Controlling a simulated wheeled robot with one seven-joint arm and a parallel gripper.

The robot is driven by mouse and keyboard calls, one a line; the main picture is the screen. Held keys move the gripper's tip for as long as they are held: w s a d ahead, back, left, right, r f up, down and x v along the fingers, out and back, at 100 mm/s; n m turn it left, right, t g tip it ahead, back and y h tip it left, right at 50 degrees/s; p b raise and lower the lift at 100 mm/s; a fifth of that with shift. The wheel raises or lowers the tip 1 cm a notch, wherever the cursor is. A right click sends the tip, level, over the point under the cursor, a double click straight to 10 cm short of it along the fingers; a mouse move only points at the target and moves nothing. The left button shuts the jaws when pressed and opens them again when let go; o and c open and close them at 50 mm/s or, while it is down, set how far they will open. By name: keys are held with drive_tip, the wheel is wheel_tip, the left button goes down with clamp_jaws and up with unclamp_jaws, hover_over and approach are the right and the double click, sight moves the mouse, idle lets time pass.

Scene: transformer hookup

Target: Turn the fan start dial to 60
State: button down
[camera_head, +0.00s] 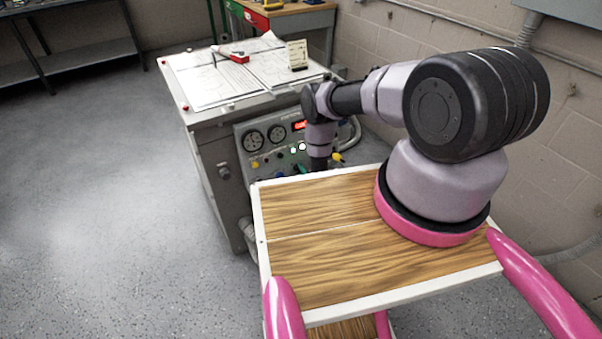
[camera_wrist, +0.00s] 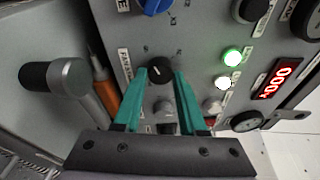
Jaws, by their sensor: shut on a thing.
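The fan start dial (camera_wrist: 161,72) is a small black knob with a white pointer line, on the grey control panel (camera_wrist: 205,45) in the wrist view. My gripper (camera_wrist: 160,80) has green fingers, one on each side of the dial, and is shut on it. The printed label beside the dial is partly covered by a finger, and the scale marks are too small to read. In the head view the panel (camera_head: 258,160) is on the front of a grey cabinet, and my arm hides the dial.
Near the dial are a blue knob (camera_wrist: 152,5), a lit green lamp (camera_wrist: 232,57), a lit white lamp (camera_wrist: 222,83) and a red digital display (camera_wrist: 277,78). A grey handle (camera_wrist: 62,77) and an orange-brown part (camera_wrist: 106,95) are at the left. Papers (camera_head: 205,80) lie on the cabinet top.

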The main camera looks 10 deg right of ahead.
drive_tip(key=shift+n, duration=0.6)
drive_tip(key=shift+c, duration=2.3)
unclamp_jaws()
drive_tip(key=s+d+r, duration=0.1)
drive_tip(key=s, duration=0.9)
drive_tip(key=shift+s, duration=0.35)
drive_tip(key=shift+s, duration=0.1)
